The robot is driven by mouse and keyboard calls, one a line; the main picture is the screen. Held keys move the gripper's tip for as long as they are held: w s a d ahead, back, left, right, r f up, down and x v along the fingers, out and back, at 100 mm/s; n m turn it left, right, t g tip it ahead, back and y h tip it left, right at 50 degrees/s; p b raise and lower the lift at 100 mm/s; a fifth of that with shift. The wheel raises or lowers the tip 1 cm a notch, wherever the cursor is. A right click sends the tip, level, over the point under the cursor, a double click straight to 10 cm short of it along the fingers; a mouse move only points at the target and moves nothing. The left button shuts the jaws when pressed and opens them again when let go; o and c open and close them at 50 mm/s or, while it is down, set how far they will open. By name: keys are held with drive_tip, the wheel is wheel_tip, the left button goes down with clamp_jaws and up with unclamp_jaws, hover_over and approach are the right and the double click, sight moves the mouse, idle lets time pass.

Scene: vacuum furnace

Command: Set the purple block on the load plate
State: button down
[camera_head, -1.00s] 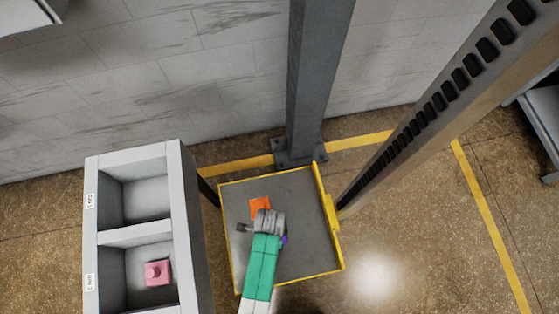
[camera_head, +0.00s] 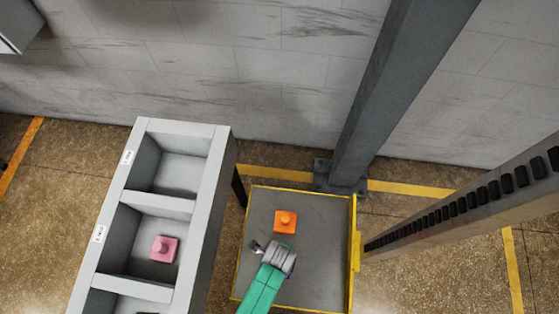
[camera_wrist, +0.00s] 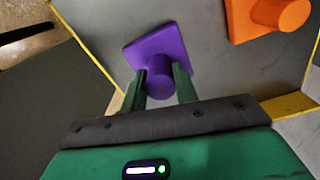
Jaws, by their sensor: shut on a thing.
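The purple block (camera_wrist: 158,50), a square base with a round knob, is between the two fingers of my gripper (camera_wrist: 161,88) in the wrist view. The fingers are shut on its knob. The wrist view shows the plate's grey surface behind the block. I cannot tell whether the block touches the plate or hangs above it.
An orange block (camera_head: 285,222) sits on the plate just beyond my gripper, also seen in the wrist view (camera_wrist: 265,18). A grey bin rack (camera_head: 165,205) with a pink block (camera_head: 164,249) stands at left. A dark post (camera_head: 385,110) rises behind the plate. The plate's right side is clear.

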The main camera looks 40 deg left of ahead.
drive_tip(key=shift+f, duration=0.15)
wheel_tip(320, 180, down, 4)
drive_tip(key=b, duration=0.4)
drive_tip(key=shift+r, duration=0.25)
drive_tip(key=shift+w, duration=0.1)
drive_tip(key=shift+f, duration=0.15)
drive_tip(key=c, duration=1.1)
unclamp_jaws()
wheel_tip(320, 180, up, 12)
drive_tip(key=p, duration=1.3)
drive_tip(key=shift+r, duration=0.25)
drive_tip(key=shift+f, duration=0.1)
